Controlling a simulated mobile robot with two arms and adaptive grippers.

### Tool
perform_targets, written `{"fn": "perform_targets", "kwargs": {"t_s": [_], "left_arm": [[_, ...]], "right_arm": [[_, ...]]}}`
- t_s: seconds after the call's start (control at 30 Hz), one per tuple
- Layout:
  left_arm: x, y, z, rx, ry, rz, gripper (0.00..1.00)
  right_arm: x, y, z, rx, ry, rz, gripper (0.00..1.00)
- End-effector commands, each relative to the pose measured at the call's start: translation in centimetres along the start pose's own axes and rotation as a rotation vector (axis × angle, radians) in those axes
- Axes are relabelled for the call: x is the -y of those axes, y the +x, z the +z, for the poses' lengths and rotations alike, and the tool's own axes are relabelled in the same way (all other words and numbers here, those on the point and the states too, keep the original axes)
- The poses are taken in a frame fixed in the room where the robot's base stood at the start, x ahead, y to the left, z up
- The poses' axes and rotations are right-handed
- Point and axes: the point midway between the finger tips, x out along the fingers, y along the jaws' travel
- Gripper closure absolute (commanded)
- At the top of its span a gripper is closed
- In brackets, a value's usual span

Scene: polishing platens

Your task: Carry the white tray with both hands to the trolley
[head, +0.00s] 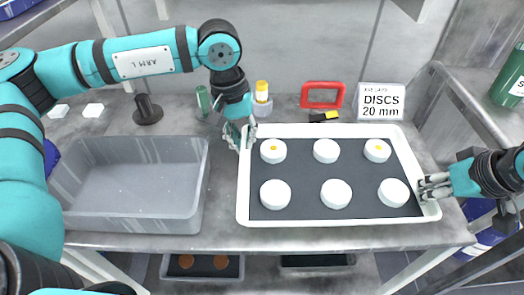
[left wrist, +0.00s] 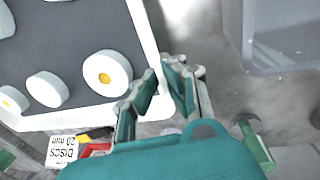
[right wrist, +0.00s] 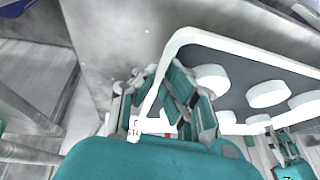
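The white tray (head: 339,221) has a dark inside and holds several white round pieces, some with a yellow centre. It appears to rest on the grey bench. My left gripper (head: 241,136) is at the tray's left rim near the back corner. Its fingers (left wrist: 163,76) close on the rim from either side. My right gripper (head: 430,187) is at the right rim near the front corner. In the right wrist view its fingers (right wrist: 163,75) are closed with the rim (right wrist: 172,44) between them. The trolley cannot be made out for certain.
A grey empty bin (head: 130,226) stands left of the tray. Behind the tray are a DISCS 20 mm sign (head: 381,101), a red frame (head: 322,95), a yellow-capped bottle (head: 262,97) and a green bottle (head: 203,101). A dark stand (head: 148,110) is at the back left.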

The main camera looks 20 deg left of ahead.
Motion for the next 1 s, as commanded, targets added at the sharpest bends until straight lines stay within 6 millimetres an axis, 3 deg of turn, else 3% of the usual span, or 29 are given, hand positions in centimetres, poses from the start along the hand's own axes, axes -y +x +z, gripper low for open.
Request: {"fn": "perform_targets", "kwargs": {"t_s": [0.87,1.0], "left_arm": [[0.8,4.9,-0.1,-0.003,-0.002,-0.002,1.0],[0.8,4.7,-0.1,-0.001,-0.002,-0.003,0.82]], "right_arm": [[-0.8,4.5,1.8,-0.002,0.002,0.005,1.0],[-0.8,4.3,1.8,0.001,0.002,0.004,0.82]]}}
